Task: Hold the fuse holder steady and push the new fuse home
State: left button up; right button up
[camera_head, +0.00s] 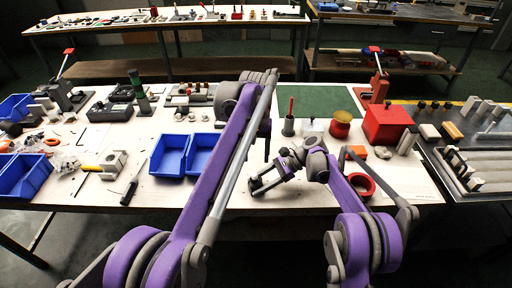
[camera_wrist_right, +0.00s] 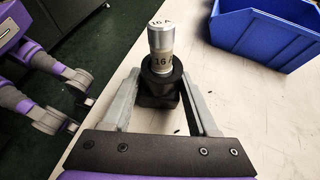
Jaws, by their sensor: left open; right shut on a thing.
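The black fuse holder (camera_wrist_right: 163,90) stands between the fingers of my right gripper (camera_wrist_right: 160,85) in the right wrist view. The gripper is shut on it. A silver fuse (camera_wrist_right: 160,38) marked 16 A stands upright in the holder's round collar, with a good length showing above it. In the head view my right gripper (camera_head: 262,184) is low over the front of the white table; the holder is hard to make out there. My left gripper (camera_head: 267,150) is higher, pointing down behind its own arm; it is partly hidden. It is open and apart from the fuse.
Blue bins (camera_head: 170,155) stand left of the grippers; one bin (camera_wrist_right: 265,32) shows in the right wrist view. A green mat (camera_head: 325,101), a red box (camera_head: 388,122) and a red ring (camera_head: 361,186) lie to the right. A screwdriver (camera_head: 131,189) lies left.

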aim_at(255, 173)
pick_arm(q)
jog(key=shift+r, duration=1.6)
jog(key=shift+s+f+n, duration=0.1)
jog(key=shift+f+n, duration=0.15)
jog(key=shift+n, duration=0.05)
jog(key=c, duration=0.4)
jog(key=shift+s+a+f+n, duration=0.2)
jog(key=shift+f+n, duration=0.35)
jog(key=shift+n, duration=0.25)
jog(key=c, duration=0.5)
jog(key=shift+f, duration=0.25)
grip_shut()
jog(key=shift+f, duration=2.85)
